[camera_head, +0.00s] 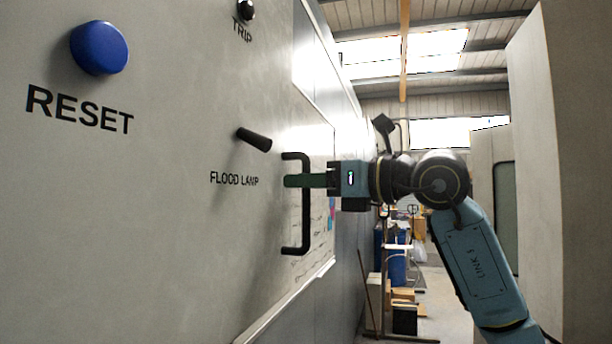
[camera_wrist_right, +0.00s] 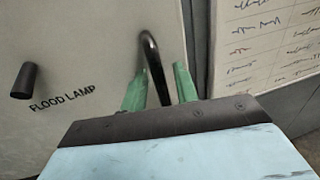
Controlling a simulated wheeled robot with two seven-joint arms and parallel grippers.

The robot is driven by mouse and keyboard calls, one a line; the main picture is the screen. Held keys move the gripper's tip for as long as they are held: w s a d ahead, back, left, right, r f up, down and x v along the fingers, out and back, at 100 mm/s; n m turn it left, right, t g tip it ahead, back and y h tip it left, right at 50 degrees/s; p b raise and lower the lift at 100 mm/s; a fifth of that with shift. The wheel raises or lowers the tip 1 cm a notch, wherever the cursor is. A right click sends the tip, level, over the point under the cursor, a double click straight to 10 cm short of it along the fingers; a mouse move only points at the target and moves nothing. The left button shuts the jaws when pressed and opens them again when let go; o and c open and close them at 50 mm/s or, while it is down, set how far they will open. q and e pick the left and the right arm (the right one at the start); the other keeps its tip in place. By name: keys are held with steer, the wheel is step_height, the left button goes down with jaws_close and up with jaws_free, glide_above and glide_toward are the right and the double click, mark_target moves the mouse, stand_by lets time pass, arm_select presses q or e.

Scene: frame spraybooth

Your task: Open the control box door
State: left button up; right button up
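The control box door (camera_head: 190,230) is the large pale panel filling the left of the head view, and it looks shut. Its black bar handle (camera_head: 303,225) stands upright near the door's right edge. My right gripper (camera_head: 290,181) reaches in from the right at the handle's mid-height. In the right wrist view the handle (camera_wrist_right: 149,48) runs down between the two green fingers (camera_wrist_right: 160,80). The fingers are apart, with a gap visible between the handle and the right finger. My left gripper is in neither view.
The door carries a blue RESET button (camera_head: 99,47), a black FLOOD LAMP lever (camera_head: 254,139) just left of the handle, and a TRIP knob (camera_head: 246,10). A whiteboard with writing (camera_wrist_right: 262,45) is right of the door. A pale panel (camera_head: 542,150) stands behind my right arm.

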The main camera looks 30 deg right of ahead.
steer(key=shift+w+a, duration=0.1)
steer(key=shift+w, duration=0.1)
jaws_close()
stand_by(0.3)
